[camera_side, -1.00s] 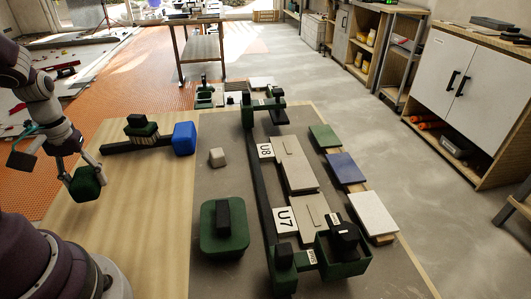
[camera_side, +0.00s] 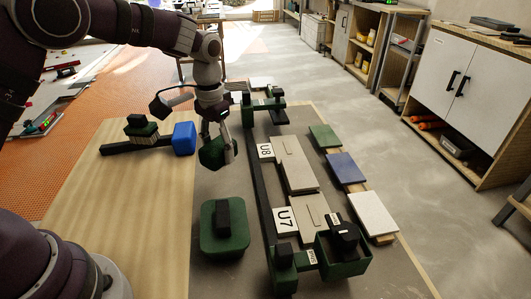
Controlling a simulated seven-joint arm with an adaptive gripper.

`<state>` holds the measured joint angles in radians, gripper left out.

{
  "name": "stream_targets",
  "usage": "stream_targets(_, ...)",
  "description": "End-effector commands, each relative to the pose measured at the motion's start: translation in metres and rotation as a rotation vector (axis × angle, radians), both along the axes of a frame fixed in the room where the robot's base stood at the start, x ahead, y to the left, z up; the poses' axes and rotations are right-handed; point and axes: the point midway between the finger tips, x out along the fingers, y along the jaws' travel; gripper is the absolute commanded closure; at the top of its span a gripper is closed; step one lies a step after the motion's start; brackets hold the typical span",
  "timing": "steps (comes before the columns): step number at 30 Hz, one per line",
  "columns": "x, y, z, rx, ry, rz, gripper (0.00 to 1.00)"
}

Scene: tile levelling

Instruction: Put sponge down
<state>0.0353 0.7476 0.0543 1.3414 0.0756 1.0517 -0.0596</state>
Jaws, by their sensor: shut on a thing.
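My gripper (camera_side: 216,140) is shut on a dark green sponge (camera_side: 212,155), holding it in the air over the left part of the grey mat (camera_side: 190,255). The sponge hangs behind a green block with a black handle (camera_side: 224,228) and to the left of the dark rail. The small pale block on the mat is hidden behind the sponge and gripper. I cannot tell exactly how high the sponge is above the mat.
Tiles marked U8 (camera_side: 266,151) and U7 (camera_side: 285,220) lie beside the rail. Green, blue and white tiles (camera_side: 373,213) line the right.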

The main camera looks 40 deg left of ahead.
Motion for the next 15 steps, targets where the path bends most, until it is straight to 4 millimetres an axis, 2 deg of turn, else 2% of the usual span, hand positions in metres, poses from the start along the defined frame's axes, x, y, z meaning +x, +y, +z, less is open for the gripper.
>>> stream_targets(3, -0.001, 0.000, -0.029, 0.000, 0.007, -0.001, 0.83)
stream_targets(10, -0.001, 0.000, -0.073, 0.000, 0.007, 0.001, 0.83)
stream_targets(12, -0.001, 0.000, -0.083, 0.000, 0.004, 0.001, 0.83)
stream_targets(15, -0.001, 0.000, -0.087, 0.000, 0.001, 0.002, 0.83)
